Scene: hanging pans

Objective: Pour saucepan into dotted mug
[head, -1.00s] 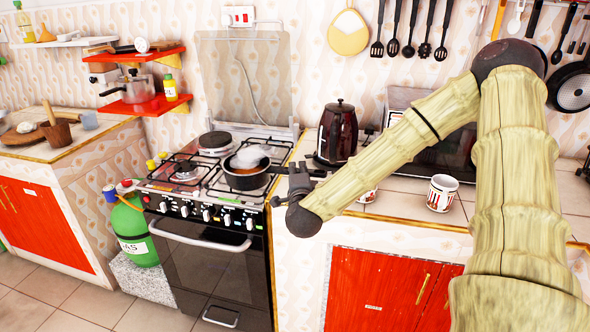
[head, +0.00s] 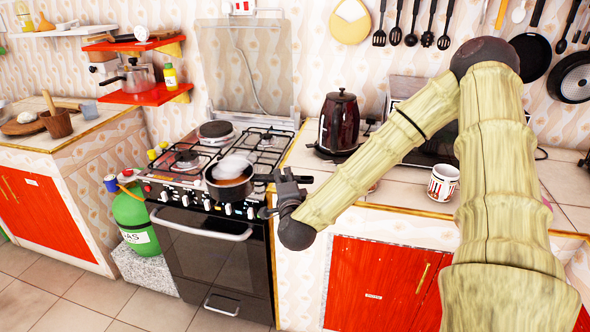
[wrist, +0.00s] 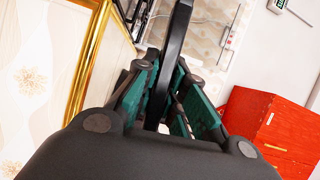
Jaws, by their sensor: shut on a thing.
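The dark saucepan (head: 228,188) has brownish contents and white steam over it. It is at the front edge of the stove, seemingly just above the burners. My gripper (head: 284,184) is shut on the saucepan's handle, to the right of the pan. In the wrist view the black handle (wrist: 178,50) runs between the fingers (wrist: 168,95); the pan body is not clear there. A white mug (head: 443,183) with red and dark marks stands on the right counter; its pattern looks more like stripes than dots.
A dark kettle (head: 338,122) stands on the counter beside the stove (head: 205,250). A microwave (head: 430,140) is partly behind my arm. Utensils and pans hang on the wall above. A green gas bottle (head: 133,220) stands left of the stove.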

